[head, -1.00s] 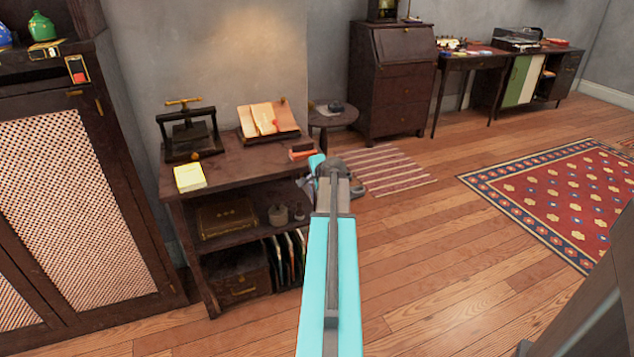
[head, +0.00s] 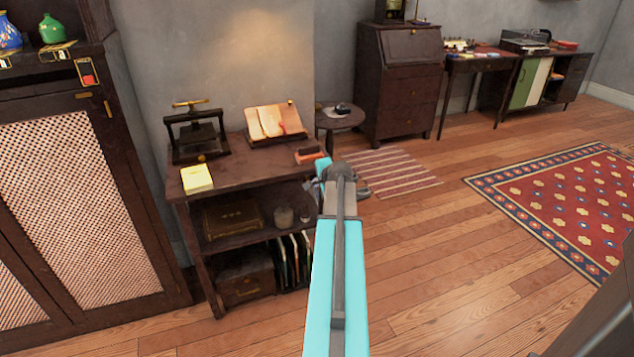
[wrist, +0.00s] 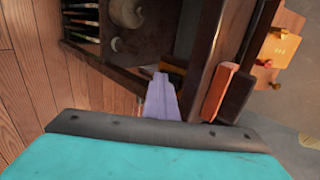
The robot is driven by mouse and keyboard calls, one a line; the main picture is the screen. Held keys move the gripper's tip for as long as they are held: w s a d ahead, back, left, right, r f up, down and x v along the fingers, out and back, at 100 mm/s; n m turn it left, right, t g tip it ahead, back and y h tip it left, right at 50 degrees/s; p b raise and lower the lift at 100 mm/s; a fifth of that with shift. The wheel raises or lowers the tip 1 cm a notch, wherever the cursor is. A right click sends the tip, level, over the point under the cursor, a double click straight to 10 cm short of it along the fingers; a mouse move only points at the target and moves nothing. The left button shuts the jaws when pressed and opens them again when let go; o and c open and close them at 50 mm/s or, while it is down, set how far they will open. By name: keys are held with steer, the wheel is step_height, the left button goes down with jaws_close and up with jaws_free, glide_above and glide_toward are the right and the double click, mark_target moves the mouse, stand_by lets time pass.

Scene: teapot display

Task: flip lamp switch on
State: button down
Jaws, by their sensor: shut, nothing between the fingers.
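I cannot make out a lamp or a clear lamp switch in either view. A warm glow lies on the wall above the book stand (head: 274,125); its source is out of view. On the right end of the wooden shelf table's top (head: 240,170) sits a small red-and-dark block (head: 310,155). It also shows in the wrist view (wrist: 222,93), close to the right of my gripper; I cannot tell what it is. My gripper (wrist: 160,78) is shut and empty beside the table's edge. In the head view my own arm mostly hides it.
A dark press (head: 195,133) and a yellow pad (head: 197,179) stand on the tabletop. A lattice-door cabinet (head: 75,210) is at left, with a small red-marked framed piece (head: 88,73) on its shelf edge. A round side table (head: 340,117) stands behind.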

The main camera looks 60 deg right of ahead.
steer(key=shift+w+d+r, duration=0.1)
steer(key=shift+d+r, duration=0.1)
steer(key=shift+r, duration=0.3)
steer(key=shift+d+r, duration=0.2)
steer(key=shift+r, duration=0.25)
steer(key=shift+a, duration=0.15)
steer(key=s+a+f+p+v, duration=0.1)
steer(key=v, duration=1.2)
steer(key=shift+f+p, duration=0.35)
steer(key=shift+p, duration=0.05)
steer(key=shift+d, duration=0.1)
steer(key=shift+s+f+g+y, duration=0.1)
steer(key=shift+f+g+y, duration=0.2)
steer(key=shift+g, duration=0.3)
